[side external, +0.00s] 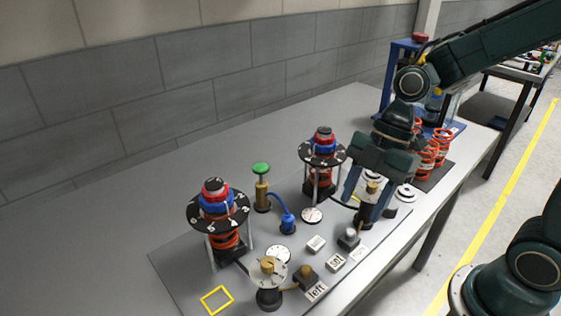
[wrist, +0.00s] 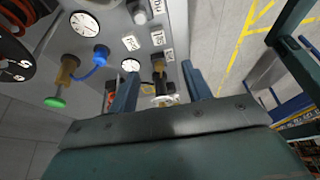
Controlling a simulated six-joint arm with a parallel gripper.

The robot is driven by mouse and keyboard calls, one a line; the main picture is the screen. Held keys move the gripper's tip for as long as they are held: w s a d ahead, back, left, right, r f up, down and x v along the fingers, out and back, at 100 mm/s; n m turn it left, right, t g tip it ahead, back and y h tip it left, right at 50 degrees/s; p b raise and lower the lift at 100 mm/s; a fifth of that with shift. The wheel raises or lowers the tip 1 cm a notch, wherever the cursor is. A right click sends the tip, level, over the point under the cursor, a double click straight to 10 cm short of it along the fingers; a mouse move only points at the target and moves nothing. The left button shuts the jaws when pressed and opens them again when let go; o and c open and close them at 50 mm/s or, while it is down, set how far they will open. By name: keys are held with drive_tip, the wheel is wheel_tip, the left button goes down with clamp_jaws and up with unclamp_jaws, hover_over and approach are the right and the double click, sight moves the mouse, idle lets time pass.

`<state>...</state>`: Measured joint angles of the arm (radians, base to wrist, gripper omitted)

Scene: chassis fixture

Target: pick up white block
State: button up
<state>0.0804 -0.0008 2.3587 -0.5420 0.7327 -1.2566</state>
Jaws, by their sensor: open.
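Several small white blocks or label plates lie on the grey fixture plate. One (side external: 316,243) sits near the middle, and others marked "set" (side external: 336,262) and "left" (side external: 317,291) lie nearer the front edge. White plates also show in the wrist view (wrist: 130,42). I cannot tell which one is the task's white block. My gripper (side external: 368,208) is open and points down at the right of the plate, behind these blocks. In the wrist view my gripper (wrist: 160,82) has its fingers apart on either side of a brass-topped fitting (wrist: 158,65); contact cannot be told.
Two tall fixtures with black numbered discs (side external: 218,207) (side external: 322,153) stand on the left and behind. A green-topped brass plunger (side external: 261,185) and a blue fitting (side external: 287,222) stand between them. Orange coils (side external: 428,155) are at the right. The table's left rear is clear.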

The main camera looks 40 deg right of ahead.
approach(334, 262)
drive_tip(key=x, duration=0.2)
drive_tip(key=shift+s+a+f, duration=0.1)
drive_tip(key=shift+a+f, duration=0.1)
drive_tip(key=shift+a, duration=0.05)
drive_tip(key=shift+f, duration=0.2)
drive_tip(key=shift+a+f, duration=0.1)
drive_tip(key=shift+x, duration=2.45)
drive_tip(key=shift+f, duration=0.1)
drive_tip(key=shift+c, duration=0.4)
drive_tip(key=c, duration=1)
